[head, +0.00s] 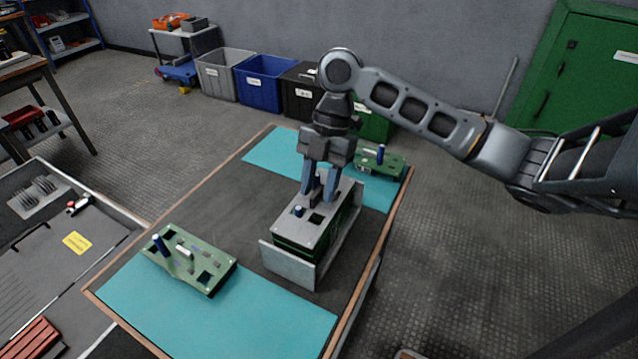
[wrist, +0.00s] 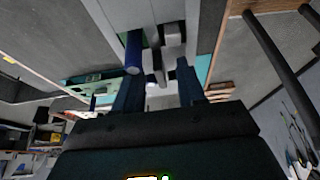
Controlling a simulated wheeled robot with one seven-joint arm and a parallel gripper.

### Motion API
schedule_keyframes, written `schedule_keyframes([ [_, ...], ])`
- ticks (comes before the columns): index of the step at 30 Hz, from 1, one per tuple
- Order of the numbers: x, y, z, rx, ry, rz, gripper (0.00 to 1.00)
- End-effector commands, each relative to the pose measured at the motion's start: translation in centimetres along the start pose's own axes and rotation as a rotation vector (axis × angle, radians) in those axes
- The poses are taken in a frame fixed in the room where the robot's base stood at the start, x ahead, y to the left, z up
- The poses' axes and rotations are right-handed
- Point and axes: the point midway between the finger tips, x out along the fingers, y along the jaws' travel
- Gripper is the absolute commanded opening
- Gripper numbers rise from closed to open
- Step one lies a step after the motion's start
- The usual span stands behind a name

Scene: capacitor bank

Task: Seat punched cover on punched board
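A light grey punched cover (head: 322,218), with square holes and a blue peg standing up through it, lies on top of a stack with green board edges (head: 297,248) in a grey holder. The cover's surface also shows beyond the fingers in the wrist view (wrist: 117,14). In the wrist view the fingers (wrist: 158,80) stand either side of a small grey upright piece, with gaps visible. The blue peg (wrist: 133,52) is close to the left finger. How fully the cover sits is hidden.
A green board with square holes and a blue peg (head: 190,262) lies on the front teal mat (head: 225,315). Another green board (head: 385,163) lies on the back mat (head: 270,153). The grey holder's end wall (head: 288,268) rises at the front. Bins stand behind the table.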

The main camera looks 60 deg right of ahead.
Motion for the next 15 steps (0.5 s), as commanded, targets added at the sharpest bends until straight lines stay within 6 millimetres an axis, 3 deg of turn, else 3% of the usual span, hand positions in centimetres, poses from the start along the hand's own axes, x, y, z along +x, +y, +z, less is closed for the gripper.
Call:
schedule_keyframes([
  [15,-6.9,0.1,0.0,-0.001,-0.002,0.001,0.40],
])
